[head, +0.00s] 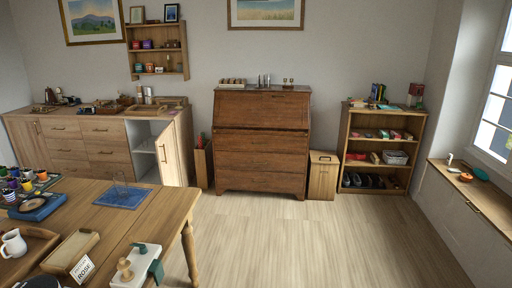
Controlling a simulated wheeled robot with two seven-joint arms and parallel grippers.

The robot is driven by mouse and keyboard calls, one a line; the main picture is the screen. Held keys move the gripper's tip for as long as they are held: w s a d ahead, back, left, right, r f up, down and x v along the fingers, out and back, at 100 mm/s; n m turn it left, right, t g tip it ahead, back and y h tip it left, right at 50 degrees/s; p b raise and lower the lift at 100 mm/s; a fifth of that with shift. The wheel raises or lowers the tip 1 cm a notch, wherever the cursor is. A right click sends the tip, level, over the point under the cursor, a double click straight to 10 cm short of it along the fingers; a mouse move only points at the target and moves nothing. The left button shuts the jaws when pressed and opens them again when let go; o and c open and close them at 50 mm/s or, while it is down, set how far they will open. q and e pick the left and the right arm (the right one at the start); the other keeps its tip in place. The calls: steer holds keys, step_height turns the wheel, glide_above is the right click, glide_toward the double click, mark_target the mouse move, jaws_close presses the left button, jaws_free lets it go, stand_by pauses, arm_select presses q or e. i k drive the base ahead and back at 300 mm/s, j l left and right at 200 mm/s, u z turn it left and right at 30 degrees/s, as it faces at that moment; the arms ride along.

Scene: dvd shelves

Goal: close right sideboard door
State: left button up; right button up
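The wooden sideboard (95,146) stands against the back wall at the left. Its right door (175,158) stands partly open, swung outward, with a slim vertical handle (164,153) near its free left edge. Left of the door, the white interior and a shelf (145,146) of the open compartment show. The sideboard's left door and drawers look shut. Neither of my grippers is in view.
A wooden table (150,215) crowded with small items fills the lower left, between the view and the sideboard. A dark bureau (262,145) and a bookcase (381,109) stand along the back wall. The floor (300,235) at centre and right is clear.

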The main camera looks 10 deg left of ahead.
mark_target(165, 143)
steer(key=i+u, duration=0.1)
steer(key=i, duration=0.8)
steer(key=i+l, duration=0.1)
steer(key=i, duration=0.8)
steer(key=i+l+u, duration=0.15)
steer(key=i, duration=0.7)
steer(key=i+u, duration=0.45)
steer(key=i+l+u, duration=0.15)
steer(key=i+u, duration=0.25)
steer(key=i+l+u, duration=0.25)
steer(key=u, duration=0.2)
steer(key=i+l+u, duration=0.35)
steer(key=i+l, duration=1.2)
